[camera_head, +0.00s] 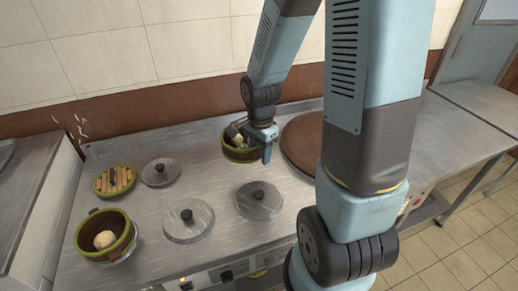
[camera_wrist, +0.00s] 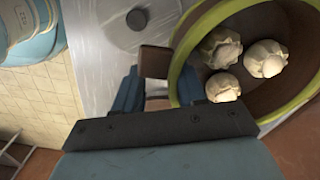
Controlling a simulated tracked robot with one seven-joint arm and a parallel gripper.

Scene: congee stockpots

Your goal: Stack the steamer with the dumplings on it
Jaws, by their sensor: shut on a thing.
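My gripper (camera_head: 264,143) is shut on the wall of a round green-rimmed steamer (camera_head: 238,157) at the back of the stove. The wrist view shows this steamer (camera_wrist: 292,101) at the right, with three pale dumplings (camera_wrist: 266,58) inside. My gripper (camera_wrist: 156,84) is at its near edge there. Another green-rimmed steamer (camera_head: 80,239) stands at the front left of the stove with one pale dumpling or bun (camera_head: 105,239) visible in it. A round slatted steamer lid (camera_head: 115,181) lies behind it. I cannot tell whether the held steamer touches anything beneath.
Several grey pot lids with black knobs (camera_head: 188,222) sit in the stove top; one lid also shows in the wrist view (camera_wrist: 113,28). A large brown round lid (camera_head: 301,146) is right of the held steamer. A tiled wall (camera_head: 150,50) stands behind.

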